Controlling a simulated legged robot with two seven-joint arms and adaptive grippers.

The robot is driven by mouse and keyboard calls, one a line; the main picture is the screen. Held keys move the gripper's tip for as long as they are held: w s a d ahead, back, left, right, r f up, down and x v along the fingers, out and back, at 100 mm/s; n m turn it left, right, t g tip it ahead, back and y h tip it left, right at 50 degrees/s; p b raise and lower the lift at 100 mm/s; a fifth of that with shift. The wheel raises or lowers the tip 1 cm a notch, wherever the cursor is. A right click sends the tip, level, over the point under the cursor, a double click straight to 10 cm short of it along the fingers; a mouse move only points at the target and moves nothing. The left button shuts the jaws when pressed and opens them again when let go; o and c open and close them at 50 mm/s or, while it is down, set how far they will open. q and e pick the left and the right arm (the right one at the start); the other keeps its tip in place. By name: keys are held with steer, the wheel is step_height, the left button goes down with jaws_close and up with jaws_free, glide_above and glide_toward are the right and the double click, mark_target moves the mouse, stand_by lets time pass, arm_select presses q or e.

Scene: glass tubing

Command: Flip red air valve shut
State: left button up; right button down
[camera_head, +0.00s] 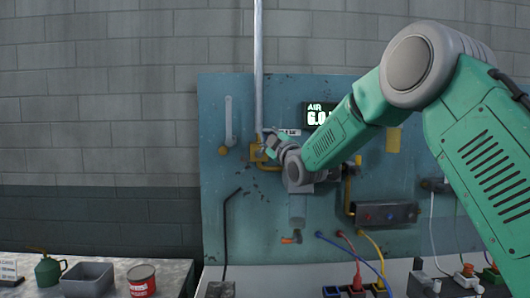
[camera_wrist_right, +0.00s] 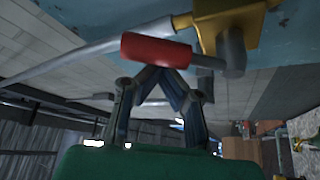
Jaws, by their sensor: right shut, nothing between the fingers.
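The red air valve handle (camera_wrist_right: 157,48) shows in the right wrist view as a red sleeve on a grey lever. It joins a brass valve body (camera_wrist_right: 228,22). In the head view the brass fitting (camera_head: 257,154) sits at the lower end of the vertical pipe; the red handle is not discernible there, near my gripper. My right gripper (camera_head: 270,141) is at the valve. In the wrist view its fingertips (camera_wrist_right: 163,70) are together, empty, and close beside the red sleeve; I cannot tell whether they touch it. My left gripper is out of view.
A grey pipe (camera_head: 258,65) runs up from the valve on the blue panel (camera_head: 225,95). An AIR display (camera_head: 318,116) is partly covered by my arm. Colored cables (camera_head: 357,255) hang below. A bench at left holds a green can (camera_head: 48,271), a grey bin (camera_head: 87,277) and a red tin (camera_head: 141,281).

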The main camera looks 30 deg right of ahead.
steer(key=s+d+f+m+h+b, duration=0.1)
steer(key=d+f+m+h+b, duration=0.1)
steer(key=m+h+b, duration=0.3)
steer(key=s+d+f+m+g+h+b, duration=0.1)
steer(key=m+h+b, duration=0.4)
steer(key=m, duration=0.7)
steer(key=shift+s+d+f+h+b, duration=0.4)
steer(key=shift+d+f+b, duration=0.2)
steer(key=shift+f, duration=0.35)
steer(key=shift+w+a, duration=0.1)
steer(key=shift+r, duration=0.1)
